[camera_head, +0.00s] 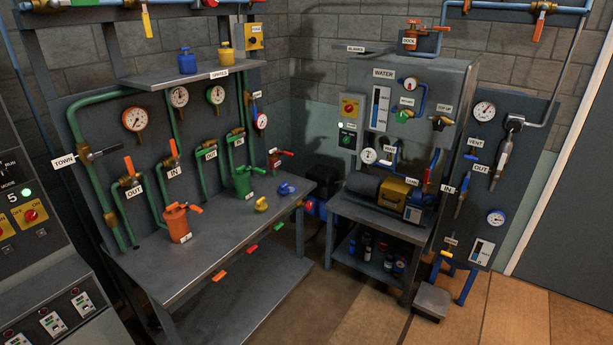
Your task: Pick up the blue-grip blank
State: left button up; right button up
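Two small blue pieces are in view, and I cannot tell for sure which is the blue-grip blank. One blue-handled piece (286,188) lies on the grey workbench (205,275) near its back right end. A yellow-handled piece (261,204) of similar shape lies just left of it. The other blue piece (187,63) stands upright on the wall shelf (165,76), with a yellow one (225,54) to its right. Neither gripper is in view, and nothing is seen touching these pieces.
An orange canister (177,222) and a green canister (243,181) stand on the workbench. Green pipes, gauges and valves line the panel behind. A water rig (412,105) stands at the back right. A switch console (40,240) is at left. Floor (345,310) at front centre is clear.

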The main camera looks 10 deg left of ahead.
aim_at(282, 190)
jog(key=u, duration=0.3)
jog(key=i, duration=2.1)
jog(key=u, duration=0.65)
